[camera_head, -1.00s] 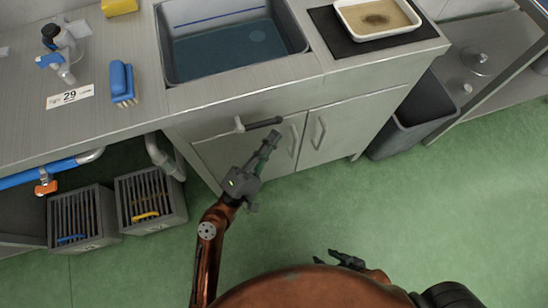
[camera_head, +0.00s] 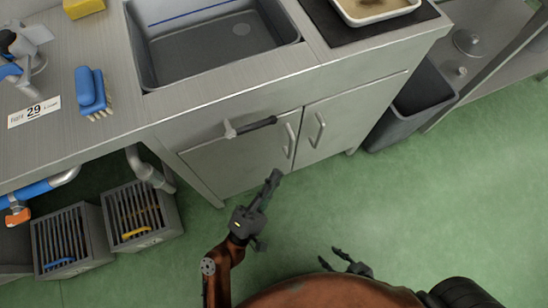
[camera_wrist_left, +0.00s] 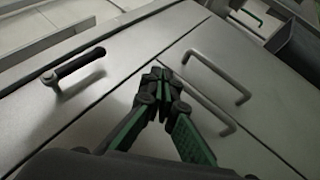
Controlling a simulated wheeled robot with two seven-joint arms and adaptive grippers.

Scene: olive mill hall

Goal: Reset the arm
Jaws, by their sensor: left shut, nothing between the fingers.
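My left gripper (camera_head: 273,178) is shut and empty, in front of the sink cabinet's lower doors. In the left wrist view its fingertips (camera_wrist_left: 157,78) meet in front of the cabinet panels, right of a black-gripped lever (camera_wrist_left: 75,68) and left of a metal door handle (camera_wrist_left: 215,78). In the head view the lever (camera_head: 250,127) sits on the cabinet front, above and left of the gripper, apart from it. My right gripper (camera_head: 340,252) shows small at the bottom, close to my body; its fingers look spread and empty.
The sink basin (camera_head: 205,50) is in the counter, with a blue brush (camera_head: 92,92) to its left and a white tray (camera_head: 378,10) to its right. Two slatted crates (camera_head: 68,243) stand at lower left. A grey bin (camera_head: 412,105) stands right of the cabinet. Green floor is clear.

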